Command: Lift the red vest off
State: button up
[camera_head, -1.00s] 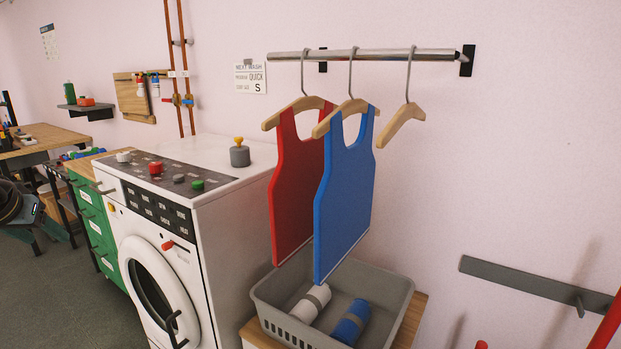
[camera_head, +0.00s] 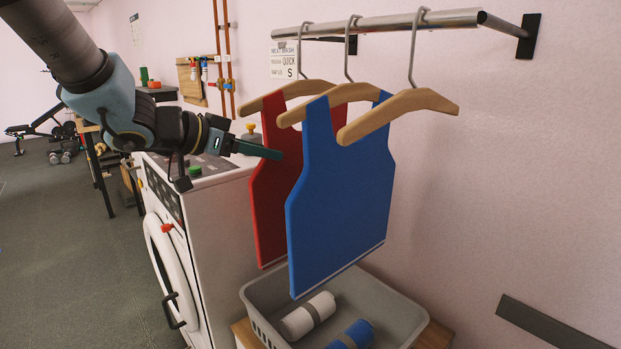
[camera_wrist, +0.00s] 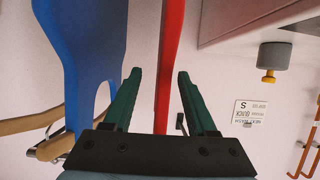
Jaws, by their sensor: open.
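The red vest (camera_head: 268,190) hangs on a wooden hanger (camera_head: 262,98) from the wall rail, partly hidden behind the blue vest (camera_head: 340,200). My gripper (camera_head: 266,151) reaches in from the left at the upper part of the red vest. In the wrist view my gripper (camera_wrist: 160,74) is open, with its two green fingers on either side of the red vest (camera_wrist: 168,62), seen edge-on. Gaps show between the vest and both fingers. The blue vest (camera_wrist: 80,50) hangs just outside the left finger there.
A bare wooden hanger (camera_head: 400,110) is at the right of the metal rail (camera_head: 400,24). Below the vests stands a grey basket (camera_head: 400,318) with a white roll (camera_head: 308,314) and a blue roll (camera_head: 350,336). The white washing machine (camera_head: 220,230) stands left of the vests.

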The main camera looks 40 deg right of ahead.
aim_at(289, 157)
jog(key=shift+w+p+x, duration=0.15)
jog(key=shift+p+x, duration=0.05)
jog(key=shift+x, duration=1.35)
jog(key=shift+w+p+x, duration=0.15)
jog(key=shift+p+x, duration=0.05)
jog(key=shift+x, duration=1.35)
jog(key=shift+f, duration=0.1)
grip_shut()
